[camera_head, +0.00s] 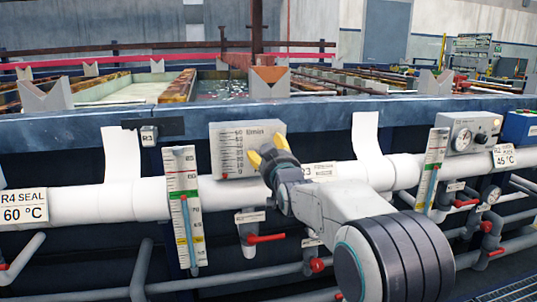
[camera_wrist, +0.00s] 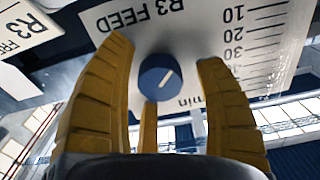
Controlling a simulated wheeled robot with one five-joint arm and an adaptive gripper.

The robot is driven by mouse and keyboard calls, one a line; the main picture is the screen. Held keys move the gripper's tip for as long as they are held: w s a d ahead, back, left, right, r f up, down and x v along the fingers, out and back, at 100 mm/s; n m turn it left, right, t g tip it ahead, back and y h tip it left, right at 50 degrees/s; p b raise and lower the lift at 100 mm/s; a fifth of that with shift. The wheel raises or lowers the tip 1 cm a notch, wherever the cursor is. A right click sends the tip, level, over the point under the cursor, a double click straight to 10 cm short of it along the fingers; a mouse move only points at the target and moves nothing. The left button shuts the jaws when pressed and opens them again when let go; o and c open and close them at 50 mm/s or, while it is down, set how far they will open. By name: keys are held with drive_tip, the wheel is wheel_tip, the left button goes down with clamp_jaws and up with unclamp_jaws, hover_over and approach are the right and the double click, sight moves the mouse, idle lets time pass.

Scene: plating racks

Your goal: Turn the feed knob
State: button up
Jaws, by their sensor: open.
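The feed knob (camera_wrist: 158,77) is a round blue dial with a white pointer mark. It sits on a white panel lettered R3 FEED (camera_wrist: 225,35), which appears upside down in the wrist view. The same panel (camera_head: 229,152), with its scale, is on the white pipe in the head view; the knob is hidden there behind my gripper. My gripper (camera_head: 268,152) has yellow fingers and is open at the panel's lower right. In the wrist view its fingers (camera_wrist: 164,55) stand on either side of the knob, with visible gaps. I cannot tell how far the tips are from the panel.
Thermometer gauges stand left (camera_head: 184,208) and right (camera_head: 432,170) of the panel. Red-handled valves (camera_head: 266,238) hang below the white pipe (camera_head: 85,203). A blue tank edge (camera_head: 60,128) runs behind. A second dial box (camera_head: 468,132) is at right.

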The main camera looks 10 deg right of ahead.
drive_tip(key=shift+w, duration=0.25)
drive_tip(key=shift+c, duration=0.3)
drive_tip(key=c, duration=1.1)
drive_tip(key=shift+c, duration=0.2)
drive_tip(key=m+b, duration=0.2)
drive_tip(key=m, duration=0.3)
drive_tip(key=m+b, duration=0.1)
drive_tip(key=m, duration=0.4)
drive_tip(key=shift+r+b, duration=0.15)
drive_tip(key=shift+b, duration=0.25)
drive_tip(key=shift+m, duration=0.4)
